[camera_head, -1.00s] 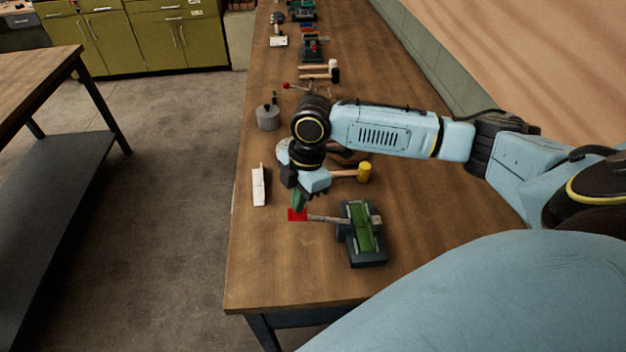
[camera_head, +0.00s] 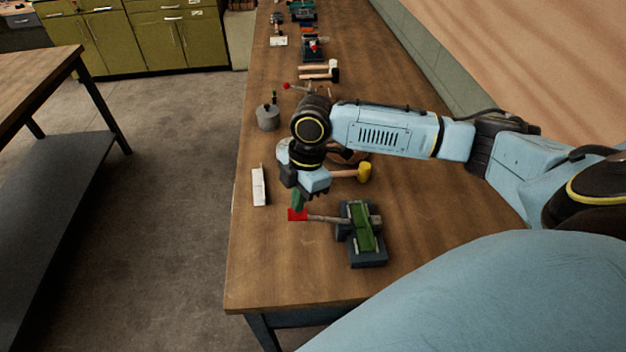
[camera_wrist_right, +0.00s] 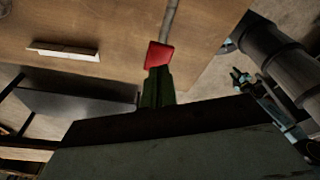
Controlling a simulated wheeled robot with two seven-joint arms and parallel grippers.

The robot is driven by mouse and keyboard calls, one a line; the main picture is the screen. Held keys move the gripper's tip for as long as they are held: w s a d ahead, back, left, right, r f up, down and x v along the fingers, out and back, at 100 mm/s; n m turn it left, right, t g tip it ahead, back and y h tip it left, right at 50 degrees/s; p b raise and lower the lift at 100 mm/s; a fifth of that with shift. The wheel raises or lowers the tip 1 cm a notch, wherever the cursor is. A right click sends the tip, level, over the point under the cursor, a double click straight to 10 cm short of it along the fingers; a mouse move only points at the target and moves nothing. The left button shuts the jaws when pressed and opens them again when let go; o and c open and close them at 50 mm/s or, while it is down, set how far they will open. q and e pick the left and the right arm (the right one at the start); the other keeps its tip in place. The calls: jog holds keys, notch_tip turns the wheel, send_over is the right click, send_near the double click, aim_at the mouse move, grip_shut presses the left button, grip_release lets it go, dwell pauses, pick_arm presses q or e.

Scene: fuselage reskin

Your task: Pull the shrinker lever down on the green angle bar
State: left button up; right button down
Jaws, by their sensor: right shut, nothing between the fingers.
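The shrinker (camera_head: 367,256) is a small dark tool on the near part of the wooden bench. A green strip, seemingly the green angle bar (camera_head: 362,228), lies along its top. Its grey lever (camera_head: 325,219) sticks out to the left and ends in a red knob (camera_head: 297,215). My right gripper (camera_head: 298,206) points down at the knob, its green fingers shut and empty. In the right wrist view the shut fingertips (camera_wrist_right: 157,75) meet or overlap the red knob (camera_wrist_right: 159,55); whether they touch, I cannot tell. My left gripper is out of view.
A white angled piece (camera_head: 259,186) lies left of my right gripper. A yellow-headed mallet (camera_head: 365,173) lies behind it, partly hidden by my arm. A grey cylinder (camera_head: 268,118) and several tools stand farther back. The bench's near left corner is clear.

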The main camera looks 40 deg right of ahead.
aim_at(300, 218)
dwell(0.4)
jog(key=shift+f+b, duration=1.35)
jog(key=shift+f, duration=2.2)
jog(key=shift+d+r, duration=0.1)
notch_tip(300, 218, up, 4)
jog(key=p, duration=0.4)
jog(key=shift+s+p, duration=0.1)
jog(key=shift+p, duration=0.2)
notch_tip(300, 218, up, 7)
jog(key=p, duration=0.7)
jog(key=shift+r+p, duration=0.2)
jog(key=shift+p, duration=0.15)
jog(key=shift+f, duration=0.1)
